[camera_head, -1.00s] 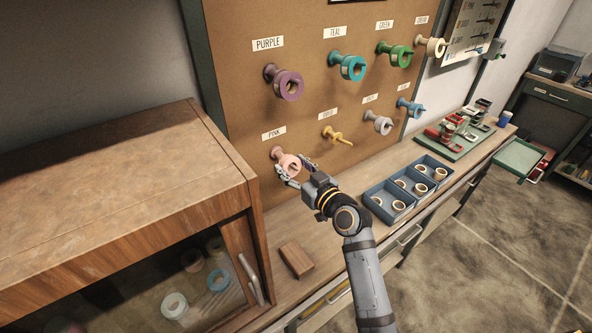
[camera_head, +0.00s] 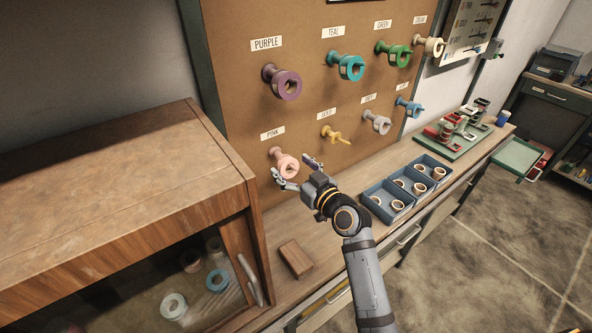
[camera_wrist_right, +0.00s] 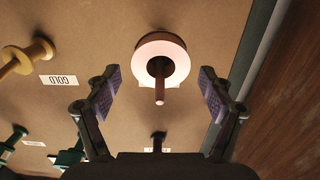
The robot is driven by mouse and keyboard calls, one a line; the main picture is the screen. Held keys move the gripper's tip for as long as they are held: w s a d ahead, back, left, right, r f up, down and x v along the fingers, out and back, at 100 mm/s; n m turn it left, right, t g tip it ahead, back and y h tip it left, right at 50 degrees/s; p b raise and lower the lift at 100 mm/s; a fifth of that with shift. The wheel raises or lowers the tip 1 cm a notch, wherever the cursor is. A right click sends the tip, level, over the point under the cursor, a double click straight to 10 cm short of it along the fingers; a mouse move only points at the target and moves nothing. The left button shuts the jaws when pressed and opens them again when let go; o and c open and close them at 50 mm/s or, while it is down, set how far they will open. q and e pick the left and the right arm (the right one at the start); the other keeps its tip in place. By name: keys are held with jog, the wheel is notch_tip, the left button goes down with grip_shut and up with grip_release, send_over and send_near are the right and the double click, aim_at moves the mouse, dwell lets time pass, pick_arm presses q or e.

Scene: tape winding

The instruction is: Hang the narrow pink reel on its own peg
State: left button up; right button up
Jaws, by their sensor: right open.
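The narrow pink reel (camera_head: 286,161) is on the peg below the PINK label (camera_head: 273,134) on the brown board. In the right wrist view the reel (camera_wrist_right: 178,62) is threaded on the peg, and the peg's tip (camera_wrist_right: 159,99) sticks out through its hole. My right gripper (camera_head: 299,172) is open just in front of the reel. In the wrist view its two fingers (camera_wrist_right: 160,93) are spread wide on either side of the peg tip, apart from the reel, with nothing between the pads. My left gripper is not in view.
Other pegs hold a purple reel (camera_head: 290,86), a teal reel (camera_head: 358,68) and a green reel (camera_head: 402,57). The gold peg (camera_head: 338,137) is close to the right of my gripper. A wooden block (camera_head: 296,259) and blue trays (camera_head: 388,212) are on the bench below.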

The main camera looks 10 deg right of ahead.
jog(key=v, duration=1.2)
